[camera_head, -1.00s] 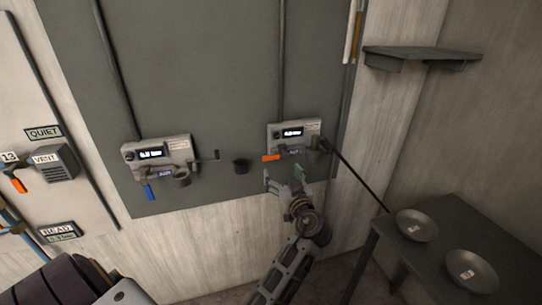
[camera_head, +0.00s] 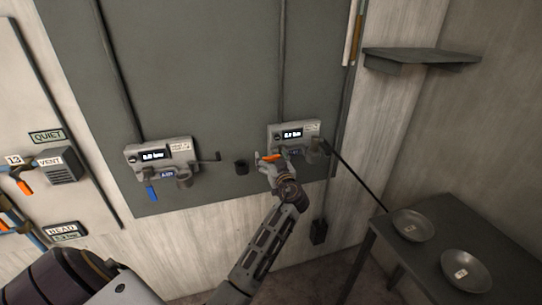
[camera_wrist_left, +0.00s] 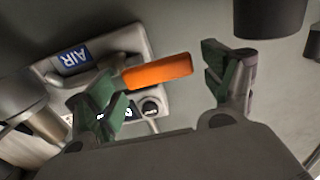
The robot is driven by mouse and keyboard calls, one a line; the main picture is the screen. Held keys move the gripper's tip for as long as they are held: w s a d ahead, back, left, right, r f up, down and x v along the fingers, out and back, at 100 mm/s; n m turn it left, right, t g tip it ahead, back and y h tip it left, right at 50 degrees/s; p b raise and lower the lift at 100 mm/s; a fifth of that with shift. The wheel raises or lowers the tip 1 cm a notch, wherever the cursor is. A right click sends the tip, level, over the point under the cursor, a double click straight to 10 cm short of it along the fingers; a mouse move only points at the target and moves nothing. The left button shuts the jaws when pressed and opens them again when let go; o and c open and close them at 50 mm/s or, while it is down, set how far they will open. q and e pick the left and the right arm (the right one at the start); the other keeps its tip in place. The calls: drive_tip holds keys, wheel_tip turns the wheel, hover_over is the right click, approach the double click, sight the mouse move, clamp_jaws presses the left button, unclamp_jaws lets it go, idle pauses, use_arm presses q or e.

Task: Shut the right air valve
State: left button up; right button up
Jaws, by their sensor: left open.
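The right air valve's orange lever (camera_head: 270,157) sticks out to the left below the right meter panel (camera_head: 291,133) on the grey wall board. In the left wrist view the orange lever (camera_wrist_left: 158,71) lies between the two green-padded fingers of my left gripper (camera_wrist_left: 163,75), with its free end apart from the right finger. A blue AIR label (camera_wrist_left: 73,60) shows beside the valve there. In the head view my left gripper (camera_head: 268,164) is at the lever from below, open, and covers part of the valve. My right gripper is not in view.
A left meter panel (camera_head: 158,154) has a blue lever (camera_head: 151,193) hanging down. A table (camera_head: 436,222) with two bowls stands at right, below a shelf (camera_head: 421,57). A thin dark rod slants from the right panel toward the table.

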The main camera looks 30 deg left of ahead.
use_arm(q)
drive_tip(key=shift+w+a, duration=0.25)
drive_tip(key=shift+a, duration=0.05)
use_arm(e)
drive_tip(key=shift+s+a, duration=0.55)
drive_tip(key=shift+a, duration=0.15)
